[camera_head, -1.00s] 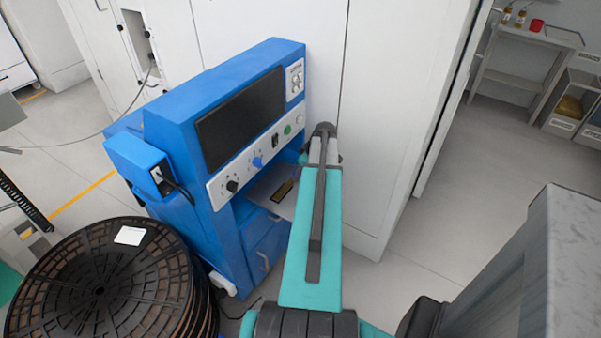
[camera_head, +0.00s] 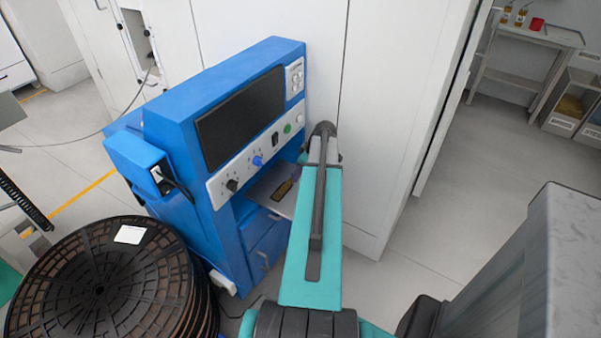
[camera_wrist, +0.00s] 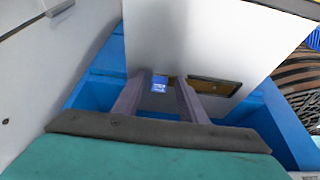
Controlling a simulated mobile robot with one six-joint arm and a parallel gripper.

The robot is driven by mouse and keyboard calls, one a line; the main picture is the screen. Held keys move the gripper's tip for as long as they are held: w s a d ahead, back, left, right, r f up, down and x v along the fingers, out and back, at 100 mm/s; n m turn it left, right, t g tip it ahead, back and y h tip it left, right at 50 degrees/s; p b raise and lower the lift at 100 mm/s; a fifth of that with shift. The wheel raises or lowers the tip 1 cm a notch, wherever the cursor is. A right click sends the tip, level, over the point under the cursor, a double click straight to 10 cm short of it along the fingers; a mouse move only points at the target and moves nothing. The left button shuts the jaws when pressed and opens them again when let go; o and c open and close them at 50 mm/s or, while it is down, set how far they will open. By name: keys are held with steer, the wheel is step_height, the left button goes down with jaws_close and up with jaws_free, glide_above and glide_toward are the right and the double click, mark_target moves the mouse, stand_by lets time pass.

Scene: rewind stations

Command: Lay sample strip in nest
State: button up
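The nest (camera_head: 284,190) is a dark, gold-edged rectangular recess in the pale shelf of the blue machine.
The blue machine (camera_head: 165,115) overhangs the shelf (camera_head: 262,187) with its front panel. A stack of dark reels (camera_head: 100,285) stands at the lower left. White cabinets (camera_head: 265,20) rise close behind.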

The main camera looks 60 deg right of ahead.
steer(key=b+v, duration=0.1)
steer(key=v, duration=1.1)
steer(key=shift+b, duration=0.4)
steer(key=shift+s, duration=0.15)
stand_by(0.4)
